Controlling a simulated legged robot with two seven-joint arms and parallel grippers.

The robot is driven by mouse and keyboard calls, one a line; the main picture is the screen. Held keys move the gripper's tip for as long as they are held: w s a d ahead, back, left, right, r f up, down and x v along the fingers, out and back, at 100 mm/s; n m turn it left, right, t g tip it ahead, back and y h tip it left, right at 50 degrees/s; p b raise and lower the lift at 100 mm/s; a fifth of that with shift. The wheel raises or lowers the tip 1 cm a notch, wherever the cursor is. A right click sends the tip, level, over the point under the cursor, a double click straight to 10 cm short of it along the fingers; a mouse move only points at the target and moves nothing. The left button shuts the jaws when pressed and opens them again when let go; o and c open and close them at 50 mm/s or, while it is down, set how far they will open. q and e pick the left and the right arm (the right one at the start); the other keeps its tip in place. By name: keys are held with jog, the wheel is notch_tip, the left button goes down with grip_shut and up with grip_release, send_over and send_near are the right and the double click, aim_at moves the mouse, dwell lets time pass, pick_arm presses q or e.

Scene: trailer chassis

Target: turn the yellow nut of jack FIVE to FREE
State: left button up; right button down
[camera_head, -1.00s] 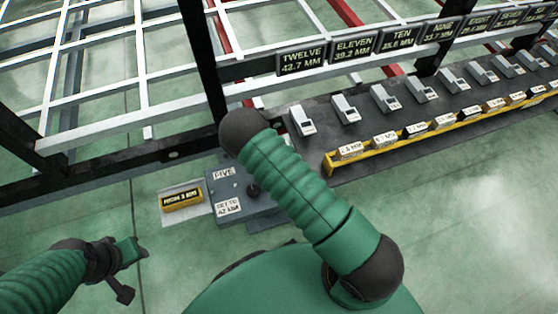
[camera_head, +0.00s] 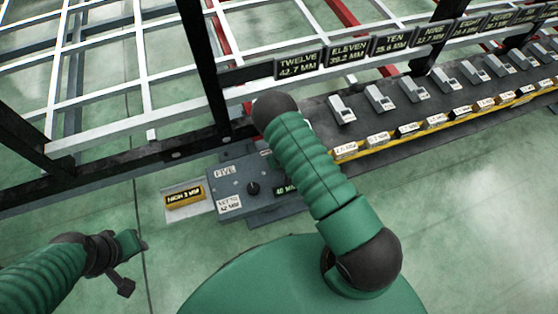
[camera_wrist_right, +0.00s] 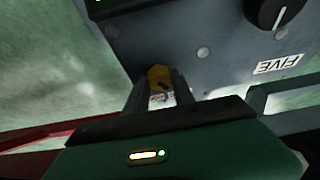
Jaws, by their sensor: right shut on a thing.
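The jack FIVE panel (camera_head: 228,178) is a grey box at the centre of the head view, with a black knob, a "SET TO 42 MM" label and a partly covered display reading about 40 MM. In the right wrist view the FIVE label (camera_wrist_right: 278,64) appears upside down at the right. The yellow nut (camera_wrist_right: 158,75) sits below the panel edge, between the fingers of my right gripper (camera_wrist_right: 160,84), which is shut on it. In the head view my right arm hides that gripper and the nut. My left gripper (camera_head: 128,258) hangs over the floor at lower left, apart from everything; its jaws are unclear.
A yellow block (camera_head: 185,197) reading about "HIGH 3 MM" lies on a plate left of the panel. A dark bench (camera_head: 370,128) with several grey blocks and a yellow labelled rail runs right. The black-and-white chassis frame (camera_head: 120,97) stands behind. Floor at left is clear.

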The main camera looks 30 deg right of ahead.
dwell(0.4)
jog(key=c, duration=1.1)
grip_release()
jog(key=shift+o, duration=0.2)
